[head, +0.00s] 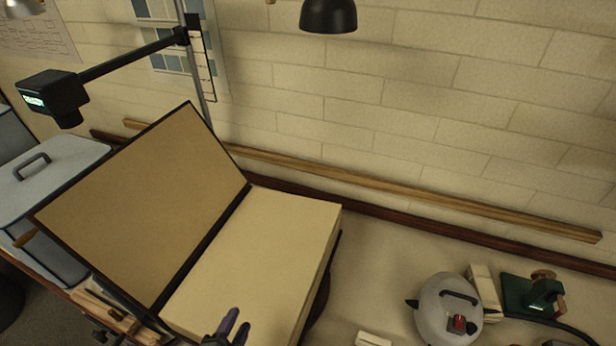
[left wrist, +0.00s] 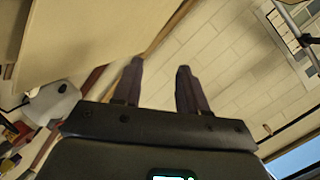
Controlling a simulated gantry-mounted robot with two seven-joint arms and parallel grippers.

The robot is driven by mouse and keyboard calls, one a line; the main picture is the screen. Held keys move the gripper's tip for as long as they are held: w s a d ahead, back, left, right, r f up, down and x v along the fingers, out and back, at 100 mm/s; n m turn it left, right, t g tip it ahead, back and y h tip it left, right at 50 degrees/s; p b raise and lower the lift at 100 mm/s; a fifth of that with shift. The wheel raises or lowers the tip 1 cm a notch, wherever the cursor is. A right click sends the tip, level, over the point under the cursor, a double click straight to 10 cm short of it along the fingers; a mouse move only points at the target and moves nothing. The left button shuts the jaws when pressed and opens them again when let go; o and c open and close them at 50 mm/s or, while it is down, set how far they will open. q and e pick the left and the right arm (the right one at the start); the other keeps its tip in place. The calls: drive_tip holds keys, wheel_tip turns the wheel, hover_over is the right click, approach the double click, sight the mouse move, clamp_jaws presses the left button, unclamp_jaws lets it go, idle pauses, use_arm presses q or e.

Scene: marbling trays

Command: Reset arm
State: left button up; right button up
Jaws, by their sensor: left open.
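My left gripper (head: 232,328) shows at the bottom edge of the head view, in front of the lower part of an open book-like case with blank tan pages (head: 262,245). In the left wrist view its two dark fingers (left wrist: 158,88) stand apart with nothing between them. The brick wall shows behind the gap. I cannot tell whether the gripper touches the book. My right gripper is in neither view.
A grey lidded box (head: 62,165) stands left of the book. A black overhead device (head: 52,95) hangs from an arm above it. A round grey lidded pot (head: 447,308) and a green device (head: 530,294) stand at right. The table between book and pot is mostly clear.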

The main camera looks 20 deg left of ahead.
use_arm(q)
drive_tip(key=s+d+f+n+g+h, duration=0.1)
drive_tip(key=s+d+f+n+g, duration=0.15)
drive_tip(key=s+n+g, duration=0.8)
wheel_tip(320, 180, up, 13)
drive_tip(key=s+m+p, duration=0.1)
drive_tip(key=p, duration=1.2)
drive_tip(key=shift+s+a+f, duration=0.15)
drive_tip(key=shift+f, duration=0.05)
drive_tip(key=shift+o, duration=0.3)
